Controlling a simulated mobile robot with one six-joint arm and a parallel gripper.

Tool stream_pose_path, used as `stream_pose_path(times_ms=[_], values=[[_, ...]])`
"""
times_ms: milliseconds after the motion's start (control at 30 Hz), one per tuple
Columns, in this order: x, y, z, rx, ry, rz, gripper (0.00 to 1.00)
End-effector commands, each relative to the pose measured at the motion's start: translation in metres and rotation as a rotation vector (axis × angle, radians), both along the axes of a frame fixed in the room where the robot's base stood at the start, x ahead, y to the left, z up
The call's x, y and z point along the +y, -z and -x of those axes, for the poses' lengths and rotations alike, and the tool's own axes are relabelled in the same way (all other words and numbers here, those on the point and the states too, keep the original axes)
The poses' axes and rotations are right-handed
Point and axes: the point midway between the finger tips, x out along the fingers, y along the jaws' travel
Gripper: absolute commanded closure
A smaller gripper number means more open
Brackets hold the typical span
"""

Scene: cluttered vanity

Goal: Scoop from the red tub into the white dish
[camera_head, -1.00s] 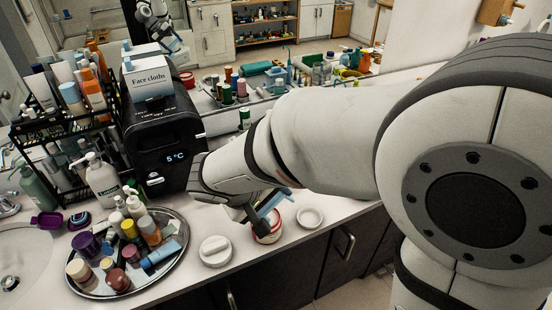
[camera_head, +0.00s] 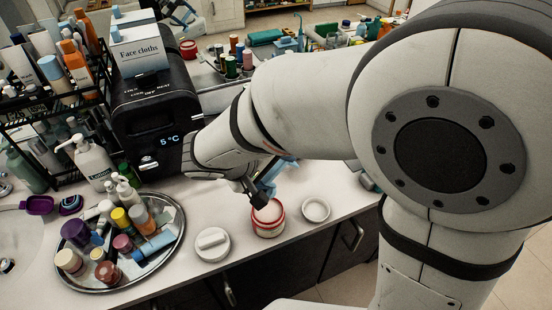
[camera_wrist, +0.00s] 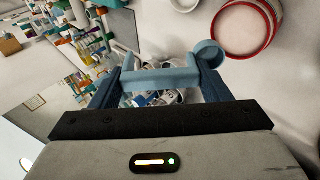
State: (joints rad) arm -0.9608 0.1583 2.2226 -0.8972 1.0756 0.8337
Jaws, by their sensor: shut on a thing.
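The red tub (camera_head: 268,229) stands open on the counter near its front edge, with pale contents. In the wrist view the tub (camera_wrist: 262,38) is at the top right. The white dish (camera_head: 316,210) lies just right of the tub; its edge shows at the top of the wrist view (camera_wrist: 185,4). My gripper (camera_wrist: 162,78) is shut on the light blue scoop (camera_wrist: 165,79), across its handle. The scoop's round cup is beside the tub in the wrist view, its fill unclear. In the head view my gripper (camera_head: 262,192) is just above and behind the tub.
A white lid (camera_head: 211,245) lies left of the tub. A round metal tray (camera_head: 160,262) crowded with bottles is farther left. A black mini fridge (camera_head: 155,125) stands behind my gripper, bearing a face cloths box (camera_head: 139,50). The counter's front edge is close.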

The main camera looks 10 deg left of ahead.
Motion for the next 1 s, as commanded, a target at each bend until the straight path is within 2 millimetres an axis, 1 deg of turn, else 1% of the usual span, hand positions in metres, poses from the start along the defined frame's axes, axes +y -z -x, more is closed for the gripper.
stream_pose_path(times_ms=[33, 167, 200, 733, 767, 800, 1000], values=[[0.0, 0.009, 0.0, 0.001, 0.0, 0.001, 0.62], [-0.001, 0.023, -0.001, 0.0, 0.001, -0.001, 0.62], [-0.001, 0.029, -0.001, -0.001, 0.001, -0.001, 0.62], [-0.001, 0.085, -0.001, -0.001, 0.003, -0.001, 0.62], [-0.001, 0.078, -0.001, -0.001, 0.004, -0.002, 0.62], [-0.001, 0.077, -0.001, -0.001, 0.004, -0.002, 0.62], [-0.001, 0.085, -0.001, -0.001, 0.004, -0.001, 0.62]])
